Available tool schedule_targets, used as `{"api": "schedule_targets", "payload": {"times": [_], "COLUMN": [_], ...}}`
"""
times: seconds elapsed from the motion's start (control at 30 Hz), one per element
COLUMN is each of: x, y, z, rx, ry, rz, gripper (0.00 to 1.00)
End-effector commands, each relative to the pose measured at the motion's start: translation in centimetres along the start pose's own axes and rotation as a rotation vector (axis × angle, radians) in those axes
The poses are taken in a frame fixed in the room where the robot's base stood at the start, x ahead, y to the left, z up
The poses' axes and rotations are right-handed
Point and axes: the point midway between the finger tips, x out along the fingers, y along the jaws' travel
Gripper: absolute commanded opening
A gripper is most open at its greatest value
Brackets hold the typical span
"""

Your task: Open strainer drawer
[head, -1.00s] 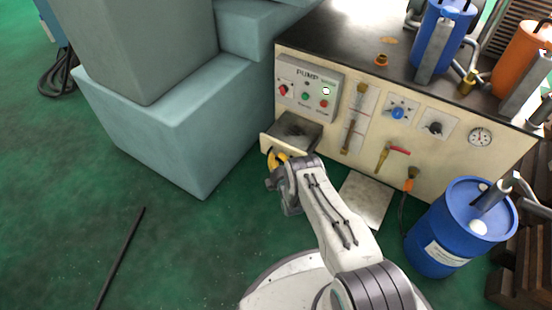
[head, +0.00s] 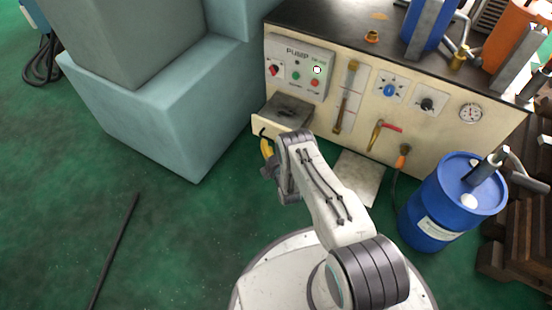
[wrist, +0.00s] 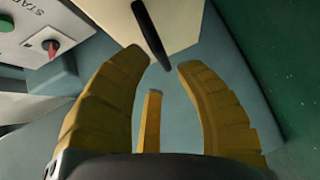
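The strainer drawer is pulled out from the left end of the pump cabinet, with its cream front (head: 284,128) and dark inside (head: 287,111) showing in the head view. In the wrist view the cream drawer front (wrist: 185,20) is at the top, with a dark bar handle (wrist: 150,32) standing on it. My gripper (wrist: 163,62) has its yellow fingers spread. The handle's near end lies between and just beyond the fingertips, with gaps visible on both sides. In the head view my gripper (head: 266,150) is just in front of the drawer, partly hidden by my wrist.
A pale blue block (head: 150,120) stands close on the left of the drawer. A blue drum (head: 450,205) stands at the right. A red-handled valve (head: 385,128) sticks out of the cabinet. A dark rod (head: 115,250) lies on the green floor, which is otherwise open at front left.

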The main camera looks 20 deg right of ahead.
Motion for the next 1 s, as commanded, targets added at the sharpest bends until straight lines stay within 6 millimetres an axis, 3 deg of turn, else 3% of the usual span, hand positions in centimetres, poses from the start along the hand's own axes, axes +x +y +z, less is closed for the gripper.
{"api": "schedule_targets", "payload": {"times": [0.5,1.0], "x": [-6.7,-8.1], "y": [0.0,0.1], "z": [-0.1,-0.1], "rx": [0.0,0.0], "ry": [0.001,0.002], "rz": [-0.001,0.001], "gripper": [0.31,0.31]}}
